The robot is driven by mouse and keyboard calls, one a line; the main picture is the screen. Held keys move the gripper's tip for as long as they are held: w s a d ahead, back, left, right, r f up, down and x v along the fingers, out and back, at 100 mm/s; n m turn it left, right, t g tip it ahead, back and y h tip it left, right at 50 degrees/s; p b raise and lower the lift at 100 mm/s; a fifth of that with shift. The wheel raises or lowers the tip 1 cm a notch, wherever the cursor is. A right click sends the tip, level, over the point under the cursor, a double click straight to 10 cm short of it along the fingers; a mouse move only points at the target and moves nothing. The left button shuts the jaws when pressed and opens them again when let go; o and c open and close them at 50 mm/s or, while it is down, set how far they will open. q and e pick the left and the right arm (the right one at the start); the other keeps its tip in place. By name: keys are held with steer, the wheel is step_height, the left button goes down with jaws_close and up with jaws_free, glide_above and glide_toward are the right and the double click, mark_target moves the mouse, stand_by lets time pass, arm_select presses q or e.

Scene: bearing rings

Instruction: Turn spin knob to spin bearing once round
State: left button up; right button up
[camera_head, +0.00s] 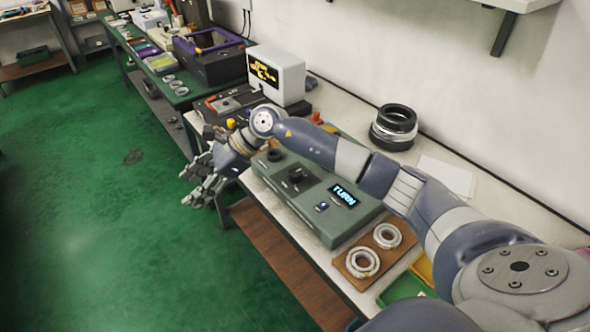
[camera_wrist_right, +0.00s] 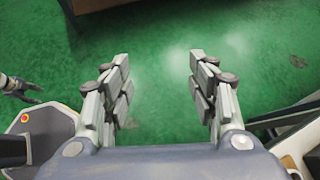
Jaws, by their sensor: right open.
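The grey-green tester box (camera_head: 330,225) stands on the bench in the head view. Its lit display (camera_head: 343,195) reads TURN. A black knob (camera_head: 296,177) sits on its top, and a smaller dark round part (camera_head: 275,155) lies behind it. My right arm crosses over the box and hides part of its back. I cannot make out a mounted bearing. My right gripper (camera_head: 192,186) is open and empty beyond the bench's front edge, over the floor, left of the knob. It also shows in the wrist view (camera_wrist_right: 160,57). My left gripper (camera_wrist_right: 18,87) shows partly at that view's left edge.
A wooden board (camera_head: 373,252) with two pale bearing rings lies right of the box. Green and yellow trays (camera_head: 408,286) are beside it. The green floor (camera_head: 120,220) is clear.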

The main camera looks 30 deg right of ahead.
steer(key=w+d+f+n+g+h, duration=0.1)
steer(key=d+h, duration=0.4)
steer(key=d, duration=0.8)
steer(key=g+h, duration=0.2)
steer(key=h, duration=0.3)
glide_toward(295, 172)
step_height(295, 172, down, 9)
steer(key=shift+w+d+r+p, duration=0.1)
steer(key=shift+w+d+p, duration=0.05)
steer(key=shift+p, duration=1)
steer(key=c, duration=1.1)
